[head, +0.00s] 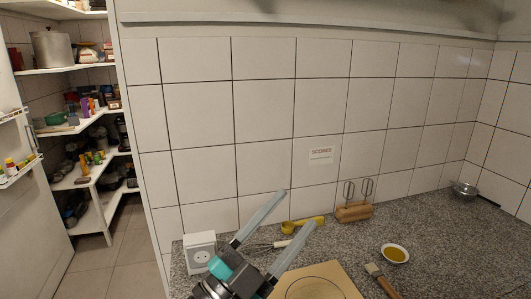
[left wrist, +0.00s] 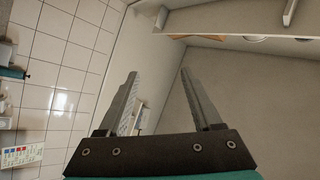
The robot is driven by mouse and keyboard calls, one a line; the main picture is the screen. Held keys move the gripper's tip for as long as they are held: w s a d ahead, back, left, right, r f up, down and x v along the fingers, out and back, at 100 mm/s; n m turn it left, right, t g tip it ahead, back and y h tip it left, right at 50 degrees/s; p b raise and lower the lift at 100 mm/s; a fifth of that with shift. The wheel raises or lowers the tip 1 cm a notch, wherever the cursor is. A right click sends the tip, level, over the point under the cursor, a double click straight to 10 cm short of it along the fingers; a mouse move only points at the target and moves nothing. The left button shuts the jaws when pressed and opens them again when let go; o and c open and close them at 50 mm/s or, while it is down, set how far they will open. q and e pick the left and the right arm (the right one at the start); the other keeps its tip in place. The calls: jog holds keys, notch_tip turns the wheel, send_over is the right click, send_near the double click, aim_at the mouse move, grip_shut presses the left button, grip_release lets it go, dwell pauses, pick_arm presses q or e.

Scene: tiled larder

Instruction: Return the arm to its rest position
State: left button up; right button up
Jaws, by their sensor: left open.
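My left gripper (head: 284,217) is raised above the near left part of the counter in the head view, its two long grey fingers spread apart and pointing up and to the right. Nothing is between the fingers. In the left wrist view the same gripper (left wrist: 160,85) is open and empty, with a tiled wall and a plain pale surface beyond it. My right gripper is in neither view.
The granite counter (head: 435,235) holds a wooden board (head: 345,281), a brush (head: 381,281), a bowl of yellow liquid (head: 395,254), a wooden block with whisks (head: 354,212), a yellow scoop (head: 303,225) and a metal bowl (head: 463,189). A white socket box (head: 200,252) stands left. Shelves (head: 92,130) are farther left.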

pick_arm(q)
jog(key=w+a+f+n+t+y, duration=0.3)
jog(key=a+f+n+y, duration=0.6)
jog(key=a+n+y, duration=0.5)
jog(key=s+a+f+n+g+y, duration=0.2)
jog(key=s+f+g, duration=0.1)
jog(key=f, duration=0.3)
jog(key=s+a+f+n+g+y, duration=0.1)
jog(key=s+a+f+g+y, duration=0.15)
jog(key=f, duration=0.35)
jog(key=s+f+g+h, duration=0.1)
jog(key=s+f+g, duration=0.45)
jog(key=s, duration=0.35)
jog(key=s+f+g+h, duration=0.1)
jog(key=s+f+g, duration=0.45)
jog(key=s, duration=0.25)
notch_tip(320, 180, down, 27)
jog(key=s+b, duration=0.1)
jog(key=b, duration=0.6)
jog(key=s+a+f+b, duration=0.1)
jog(key=s+f+b, duration=0.2)
jog(key=s+f, duration=0.5)
jog(key=s+a+f+g+b, duration=0.1)
jog(key=s+a+f+b, duration=0.1)
jog(key=s+f, duration=0.6)
notch_tip(320, 180, down, 6)
jog(key=shift+s+a+y+b, duration=0.2)
jog(key=shift+y+b, duration=0.15)
jog(key=shift+b, duration=0.4)
